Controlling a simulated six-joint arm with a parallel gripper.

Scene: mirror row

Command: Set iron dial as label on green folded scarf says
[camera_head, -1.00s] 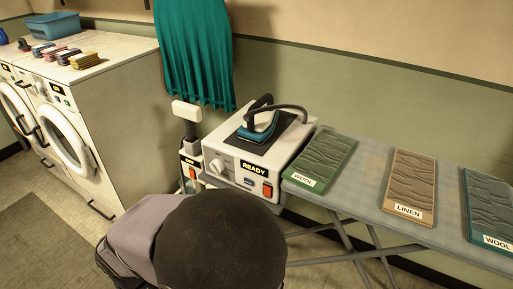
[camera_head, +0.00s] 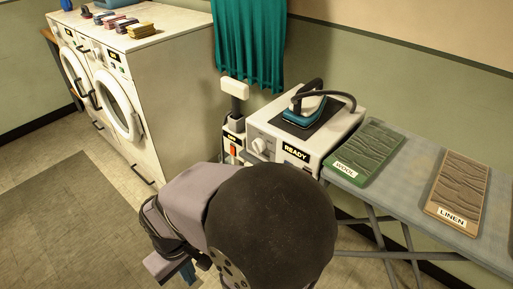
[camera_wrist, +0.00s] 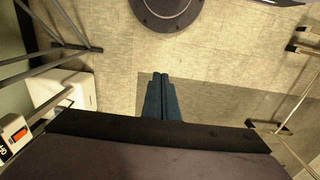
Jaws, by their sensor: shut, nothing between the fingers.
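The green folded scarf (camera_head: 365,155) lies at the left end of the ironing board, and its label (camera_head: 345,169) reads WOOL. The iron station (camera_head: 325,142) is a white box with a READY sign. Its dial (camera_head: 259,146) is a round knob on the front left; its setting is too small to read. The teal iron (camera_head: 305,109) rests on the dark pad on top. My gripper (camera_wrist: 161,76) shows in the wrist view as closed teal fingers over the floor, with nothing between them. In the head view my arm stands in front of the station, apart from the dial.
A brown scarf (camera_head: 457,190) labelled LINEN lies further right on the ironing board (camera_head: 405,200). A white-headed device (camera_head: 234,90) with an OFF sign stands left of the station. White washers (camera_head: 165,80) stand at the left. The floor between is open around a grey mat (camera_head: 60,215).

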